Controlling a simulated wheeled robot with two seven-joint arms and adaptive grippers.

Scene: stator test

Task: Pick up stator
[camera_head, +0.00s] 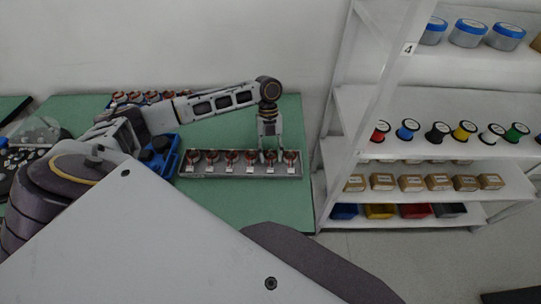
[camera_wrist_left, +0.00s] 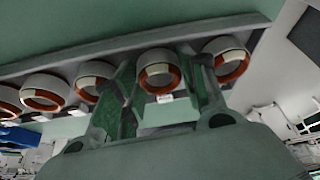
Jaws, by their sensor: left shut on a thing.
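A row of several copper-wound stators (camera_head: 231,157) stands in a long grey tray (camera_head: 240,176) on the green table. My left gripper (camera_head: 268,154) reaches down from above onto a stator near the right end of the row. In the left wrist view, my left gripper's two fingers (camera_wrist_left: 162,88) are on either side of one stator (camera_wrist_left: 160,72), a white ring with orange-brown copper inside, and are shut on it. This stator is still level with its neighbours. Other stators (camera_wrist_left: 225,60) are close on both sides. My right gripper is not in view.
A white shelf (camera_head: 350,130) with spools, boxes and bins stands to the right. Green table in front of the tray is clear.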

